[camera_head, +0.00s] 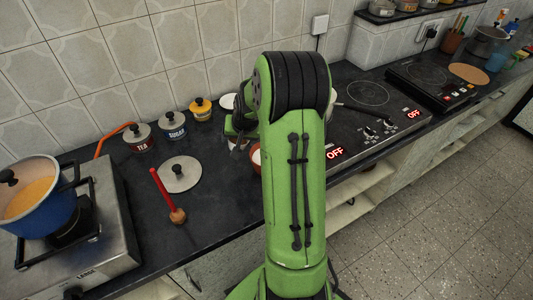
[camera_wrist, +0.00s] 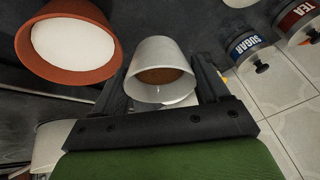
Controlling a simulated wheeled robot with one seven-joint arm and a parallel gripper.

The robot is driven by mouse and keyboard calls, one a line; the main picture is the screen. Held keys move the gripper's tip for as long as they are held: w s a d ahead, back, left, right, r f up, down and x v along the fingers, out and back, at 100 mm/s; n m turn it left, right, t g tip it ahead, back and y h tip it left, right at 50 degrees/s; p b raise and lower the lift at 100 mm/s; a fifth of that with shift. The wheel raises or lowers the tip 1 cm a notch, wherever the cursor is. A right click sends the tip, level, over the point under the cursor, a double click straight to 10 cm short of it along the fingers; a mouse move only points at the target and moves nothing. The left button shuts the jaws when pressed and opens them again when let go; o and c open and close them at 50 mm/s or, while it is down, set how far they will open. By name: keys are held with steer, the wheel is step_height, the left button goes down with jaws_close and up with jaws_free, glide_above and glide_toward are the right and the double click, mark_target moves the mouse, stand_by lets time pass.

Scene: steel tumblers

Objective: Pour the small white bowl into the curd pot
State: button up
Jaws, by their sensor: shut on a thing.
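The small white bowl (camera_wrist: 158,50) is between the two fingers of my gripper (camera_wrist: 160,62) in the wrist view, and the gripper is shut on it. Brown contents show inside the bowl. The curd pot (camera_wrist: 108,22) is a terracotta pot with a smooth white surface inside, beside the bowl at upper left of the wrist view. The bowl and pot look apart. In the head view my arm hides most of the curd pot (camera_head: 256,158) and the held bowl cannot be made out. My gripper (camera_head: 238,141) shows only partly there.
Tea (camera_head: 138,138) and sugar (camera_head: 171,126) jars and a yellow-lidded jar (camera_head: 200,109) stand along the wall. A lid (camera_head: 180,175) and a red-handled ladle (camera_head: 167,195) lie on the counter. A blue pot (camera_head: 43,215) sits on the left stove. A cooktop (camera_head: 375,128) is at right.

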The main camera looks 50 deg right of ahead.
steer(key=shift+s+d+f+t+y+b, duration=0.5)
steer(key=shift+s+d+t+b, duration=0.1)
steer(key=shift+s+t+b, duration=0.1)
steer(key=s+t+y, duration=0.1)
steer(key=s+d+r+m+t+y+b, duration=0.1)
steer(key=t, duration=0.1)
steer(key=s+d+t+y+b, duration=0.1)
steer(key=t, duration=0.1)
steer(key=shift+d+r+m, duration=0.15)
steer(key=shift+d+m, duration=0.05)
steer(key=shift+m, duration=0.2)
stand_by(0.7)
steer(key=shift+s+d+f+t+y+b, duration=0.15)
steer(key=shift+f+t+y+b, duration=0.3)
steer(key=shift+t+b, duration=0.45)
steer(key=shift+s+d+r+m+t+y+b, duration=0.1)
steer(key=shift+s+r+m+t+y+b, duration=0.1)
steer(key=shift+m+t+y+b, duration=0.55)
